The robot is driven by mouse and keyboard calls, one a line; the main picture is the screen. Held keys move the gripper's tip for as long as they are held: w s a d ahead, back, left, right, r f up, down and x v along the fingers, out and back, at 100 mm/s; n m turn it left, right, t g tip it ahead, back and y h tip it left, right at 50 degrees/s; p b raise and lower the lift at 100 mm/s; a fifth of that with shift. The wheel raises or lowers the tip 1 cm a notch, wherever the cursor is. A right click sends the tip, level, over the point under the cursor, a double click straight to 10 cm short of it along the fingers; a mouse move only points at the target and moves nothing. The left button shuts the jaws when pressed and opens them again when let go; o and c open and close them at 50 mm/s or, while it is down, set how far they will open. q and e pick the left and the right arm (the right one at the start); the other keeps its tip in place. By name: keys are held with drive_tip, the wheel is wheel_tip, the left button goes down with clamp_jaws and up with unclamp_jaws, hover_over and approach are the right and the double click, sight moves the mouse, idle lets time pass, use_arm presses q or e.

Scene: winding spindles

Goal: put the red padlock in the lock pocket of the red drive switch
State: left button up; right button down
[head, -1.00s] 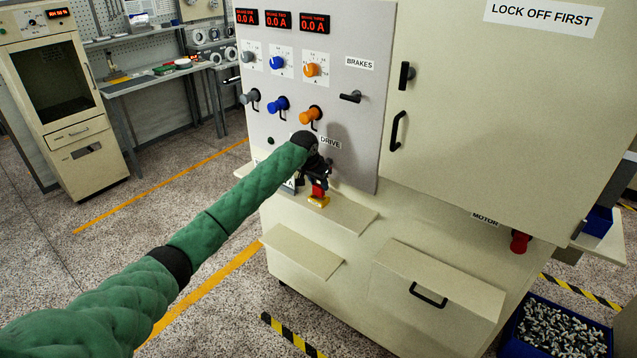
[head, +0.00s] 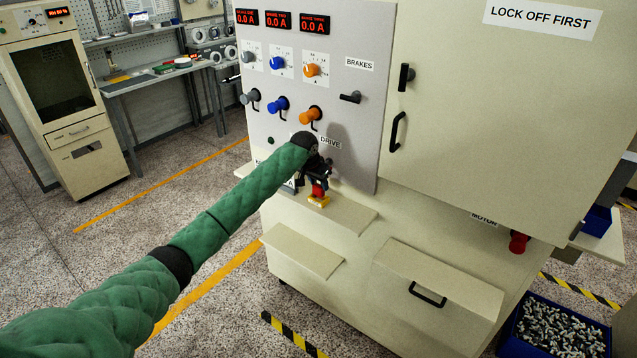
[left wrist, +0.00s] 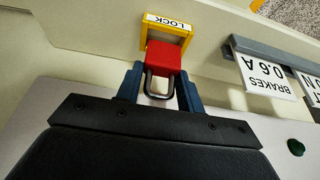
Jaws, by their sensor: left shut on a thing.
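The red padlock (left wrist: 163,57) is between the fingers of my left gripper (left wrist: 160,88), with its metal shackle toward the palm. The gripper is shut on it. The padlock's body overlaps a yellow holder marked LOCK (left wrist: 165,28); I cannot tell how far it sits inside. In the head view, the padlock (head: 319,188) shows just above the yellow holder (head: 318,201) on a cream ledge. My left gripper (head: 318,178) is partly hidden by its own wrist. The DRIVE label (head: 330,143) is beside the wrist; no drive switch shows clearly there. My right gripper is not in view.
Grey, blue and orange knobs (head: 310,114) with levers stick out of the panel above my wrist. A BRAKES card (left wrist: 268,77) stands beside the holder. A cabinet door with a black handle (head: 398,132) is to the right. A red knob (head: 520,242) is by the MOTOR label.

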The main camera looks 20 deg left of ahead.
use_arm(q)
drive_tip(key=shift+f, duration=0.9)
drive_tip(key=shift+r, duration=0.15)
drive_tip(key=shift+r+p, duration=0.5)
drive_tip(key=shift+p, duration=0.15)
drive_tip(key=shift+p, duration=0.95)
idle(1.5)
drive_tip(key=shift+f, duration=0.7)
idle(0.4)
drive_tip(key=o, duration=1.1)
